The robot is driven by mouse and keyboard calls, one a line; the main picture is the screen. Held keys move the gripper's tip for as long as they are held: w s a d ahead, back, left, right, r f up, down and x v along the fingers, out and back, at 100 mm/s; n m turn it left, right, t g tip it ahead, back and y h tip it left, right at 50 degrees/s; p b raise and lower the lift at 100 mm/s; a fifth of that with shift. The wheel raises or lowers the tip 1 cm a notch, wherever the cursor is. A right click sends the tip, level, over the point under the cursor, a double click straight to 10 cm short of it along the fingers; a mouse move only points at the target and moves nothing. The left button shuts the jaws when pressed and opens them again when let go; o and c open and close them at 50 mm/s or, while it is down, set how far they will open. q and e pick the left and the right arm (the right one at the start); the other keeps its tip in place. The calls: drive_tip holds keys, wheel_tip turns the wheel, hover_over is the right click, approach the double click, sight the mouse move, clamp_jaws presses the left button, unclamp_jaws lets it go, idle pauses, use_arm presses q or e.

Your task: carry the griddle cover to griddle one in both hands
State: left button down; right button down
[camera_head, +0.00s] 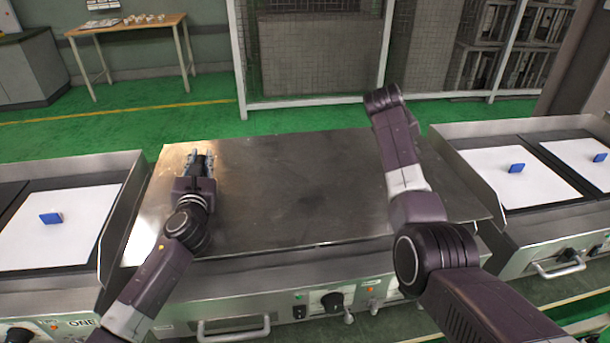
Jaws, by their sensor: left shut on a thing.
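The griddle cover (290,190) is a wide, dark grey metal plate. It lies over the middle unit, with a bright shine along its left side. My left gripper (201,160) is over the cover's far left part and is shut on it, at a small dark part between the fingers. The grip itself is partly hidden by the fingers. My right arm reaches over the cover's right side and its wrist rises past the far edge; the right gripper does not show. Griddle one (136,195), marked ONE on its front, stands at the left.
A white sheet (30,240) with a blue block (51,218) lies on griddle one. More white sheets with blue blocks lie on the right unit (450,132). A wooden table (130,24) and a mesh fence (315,50) stand behind. The green floor between is clear.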

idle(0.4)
